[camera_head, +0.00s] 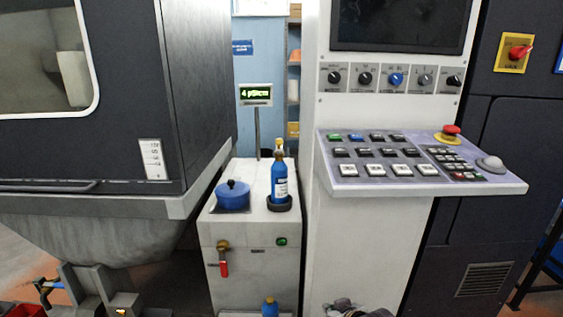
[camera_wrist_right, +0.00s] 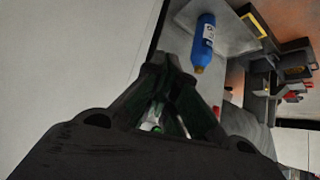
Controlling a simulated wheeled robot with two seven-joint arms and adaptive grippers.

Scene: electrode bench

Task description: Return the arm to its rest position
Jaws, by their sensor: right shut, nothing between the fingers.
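My right gripper (camera_wrist_right: 165,62) fills the lower middle of the wrist view, its dark fingers drawn together with nothing held between them. In the head view, part of my right arm (camera_head: 352,309) shows at the bottom edge, in front of the white cabinet. The fingers are not clear there. A blue bottle (camera_wrist_right: 204,42) stands beyond the fingertips in the wrist view, apart from them, on a pale ledge. My left gripper is in neither view.
A blue bottle (camera_head: 280,187) stands upright in a black holder on a white unit (camera_head: 258,242), beside a blue lidded pot (camera_head: 232,195). Another bottle (camera_head: 270,308) shows low in front. A control panel (camera_head: 350,180) juts out at right; a dark machine (camera_head: 90,150) stands left.

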